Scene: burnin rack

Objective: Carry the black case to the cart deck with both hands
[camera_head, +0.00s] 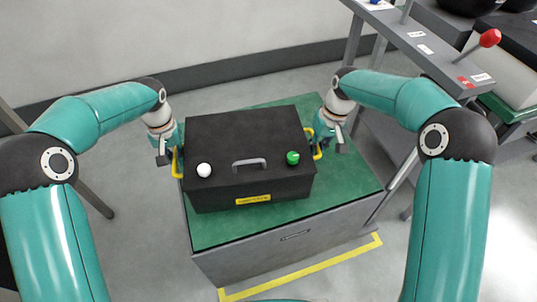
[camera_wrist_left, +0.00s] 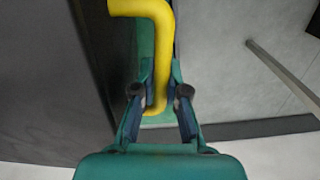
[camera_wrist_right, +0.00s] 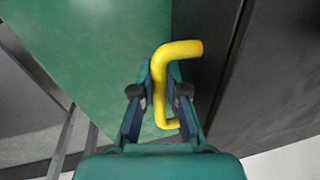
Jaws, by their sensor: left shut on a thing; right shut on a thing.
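The black case (camera_head: 245,140) sits on or just above the green top (camera_head: 345,180) of a grey cabinet; I cannot tell if a gap lies beneath it. Its lid carries a grey handle, a white knob (camera_head: 204,170) and a green knob (camera_head: 292,157). My left gripper (camera_head: 168,158) is shut on the yellow left side handle (camera_wrist_left: 155,60), seen between the fingers in the left wrist view. My right gripper (camera_head: 326,137) is shut on the yellow right side handle (camera_wrist_right: 160,80). The case also fills one side of each wrist view. I cannot identify the cart deck for sure.
A grey rack (camera_head: 425,50) with labels and a red-knobbed lever (camera_head: 490,38) stands at the right, close to my right arm. A yellow floor line (camera_head: 305,268) runs before the cabinet. The floor at the left is mostly clear.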

